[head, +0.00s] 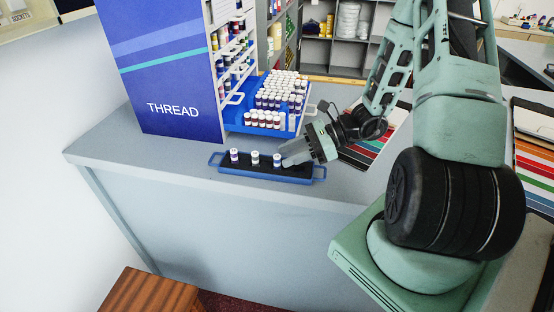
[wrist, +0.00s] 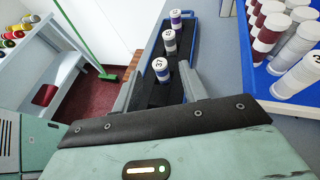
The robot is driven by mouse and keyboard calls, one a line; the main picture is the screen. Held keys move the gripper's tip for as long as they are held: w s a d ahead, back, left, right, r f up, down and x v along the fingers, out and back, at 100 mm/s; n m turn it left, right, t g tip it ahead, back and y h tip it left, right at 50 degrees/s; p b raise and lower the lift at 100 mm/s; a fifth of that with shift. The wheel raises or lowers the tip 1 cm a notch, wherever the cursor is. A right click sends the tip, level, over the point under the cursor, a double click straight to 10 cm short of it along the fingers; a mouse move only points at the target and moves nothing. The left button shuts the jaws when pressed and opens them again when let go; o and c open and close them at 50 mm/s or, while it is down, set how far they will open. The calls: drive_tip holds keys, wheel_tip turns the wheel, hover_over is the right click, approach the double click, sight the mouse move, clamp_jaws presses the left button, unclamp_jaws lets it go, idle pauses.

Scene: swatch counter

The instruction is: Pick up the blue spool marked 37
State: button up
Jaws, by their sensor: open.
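The spool marked 37 (wrist: 160,68) has a white top with a black number and a blue-violet band. It stands upright at the near end of the row in the wrist view, and is the rightmost spool (head: 277,160) in the head view. My gripper (head: 286,159) is open at the right side of this spool. In the wrist view its fingers lie to either side of the spool, and I cannot tell whether they touch it. Two similar spools, a middle one (wrist: 169,42) and a far one (wrist: 176,18), stand in line behind it.
The spools stand in a black-lined blue tray (head: 225,171) with end handles on the grey counter (head: 180,156). A larger blue rack (head: 237,124) packed with spools is behind, beside the blue THREAD panel (head: 160,75). Striped swatch cards (head: 362,152) lie to the right.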

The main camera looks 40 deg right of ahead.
drive_tip(key=shift+x, duration=0.8)
clamp_jaws()
drive_tip(key=shift+r, duration=0.1)
